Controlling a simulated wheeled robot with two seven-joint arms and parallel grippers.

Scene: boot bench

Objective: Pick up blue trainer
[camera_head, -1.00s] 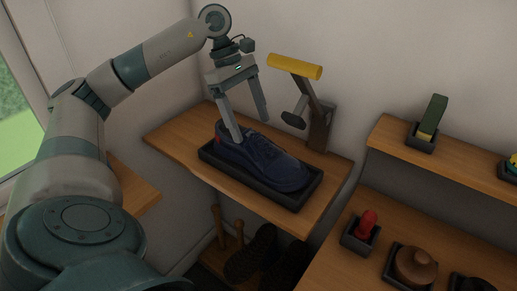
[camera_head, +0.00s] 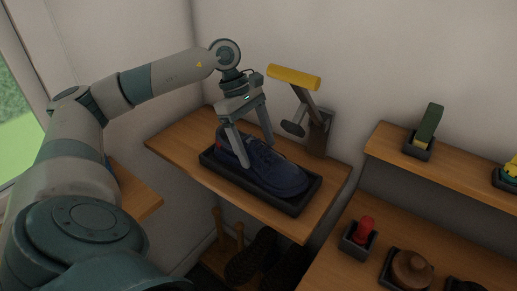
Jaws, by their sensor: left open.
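The blue trainer (camera_head: 276,171) is dark blue with a red patch at its heel. It sits upright in a black tray (camera_head: 293,206) on a wooden shelf. My left gripper (camera_head: 257,155) is open, pointing down over the heel half of the trainer, one finger on the near side and the other toward the far side. Whether the fingers touch the shoe I cannot tell. My right gripper is not in view.
A yellow-topped wall bracket (camera_head: 294,78) stands close behind the trainer, right of my gripper. Dark boots (camera_head: 250,258) are below the shelf. At right, shelves hold a green brush (camera_head: 429,122), a red item (camera_head: 365,228) and a brown round item (camera_head: 411,267).

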